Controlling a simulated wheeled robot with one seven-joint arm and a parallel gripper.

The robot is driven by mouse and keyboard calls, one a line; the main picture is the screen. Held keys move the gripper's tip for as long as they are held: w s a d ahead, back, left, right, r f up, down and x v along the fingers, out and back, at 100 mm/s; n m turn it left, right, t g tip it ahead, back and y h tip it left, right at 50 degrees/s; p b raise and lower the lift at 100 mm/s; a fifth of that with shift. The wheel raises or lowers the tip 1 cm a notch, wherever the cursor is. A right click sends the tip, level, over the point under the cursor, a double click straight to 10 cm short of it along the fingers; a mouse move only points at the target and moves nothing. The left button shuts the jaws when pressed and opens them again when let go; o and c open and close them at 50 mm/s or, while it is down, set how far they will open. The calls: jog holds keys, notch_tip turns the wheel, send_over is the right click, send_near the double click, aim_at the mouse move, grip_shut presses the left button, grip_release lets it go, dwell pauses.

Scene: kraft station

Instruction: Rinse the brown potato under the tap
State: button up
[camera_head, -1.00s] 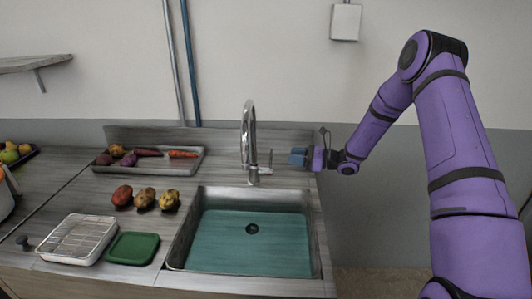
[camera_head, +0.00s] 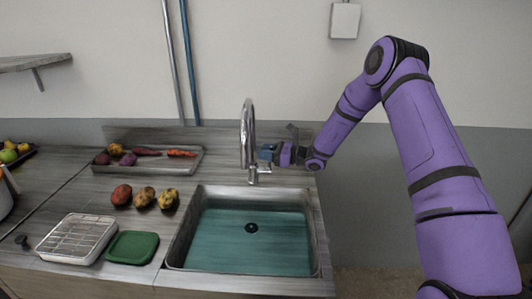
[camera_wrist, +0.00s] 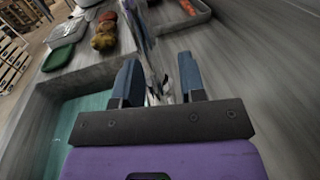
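The brown potato (camera_head: 144,197) lies on the counter left of the sink, between a reddish potato (camera_head: 121,195) and a yellowish one (camera_head: 168,199). The chrome tap (camera_head: 247,130) rises behind the sink (camera_head: 175,245); no running water shows. My gripper (camera_head: 265,152) is at the tap's right side, near its lever (camera_head: 264,168). In the wrist view, my gripper (camera_wrist: 159,60) has its two blue fingers apart, with the shiny tap (camera_wrist: 150,50) seen between and beyond them. I cannot tell whether a finger touches the lever.
A tray (camera_head: 130,169) of vegetables stands at the back left. A wooden splashback (camera_head: 190,138) stands behind the tap. The sink interior is clear.

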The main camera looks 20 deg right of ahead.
jog(key=shift+c, duration=0.5)
grip_shut()
jog(key=shift+s, duration=0.1)
jog(key=shift+s+a+n, duration=0.2)
jog(key=shift+s+n, duration=0.25)
jog(key=shift+n, duration=0.35)
jog(key=shift+o, duration=0.5)
grip_release()
jog(key=shift+d, duration=0.1)
